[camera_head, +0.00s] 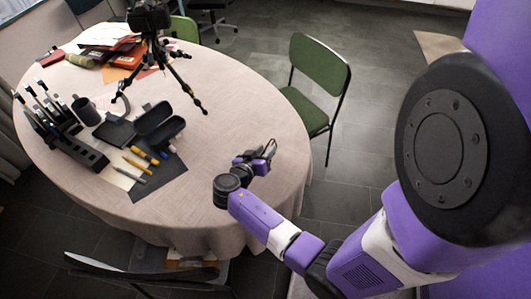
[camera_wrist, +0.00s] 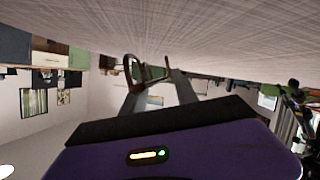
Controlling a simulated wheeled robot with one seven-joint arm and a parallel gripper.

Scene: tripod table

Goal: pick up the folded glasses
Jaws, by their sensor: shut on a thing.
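The folded glasses have a thin brown frame in the wrist view (camera_wrist: 127,68), between the tips of my gripper (camera_wrist: 152,80). In the head view my gripper (camera_head: 263,158) is over the right side of the round table (camera_head: 225,90). It is shut on the glasses, which show there only as a small dark shape (camera_head: 271,147) at its tip. The pale tabletop fills the top of the wrist view. I cannot tell how far the glasses are from the cloth. Part of the frame is hidden by the fingers.
A black tripod (camera_head: 155,55) stands on the table. A green chair (camera_head: 318,80) stands beyond the table. The cloth around my gripper is clear.

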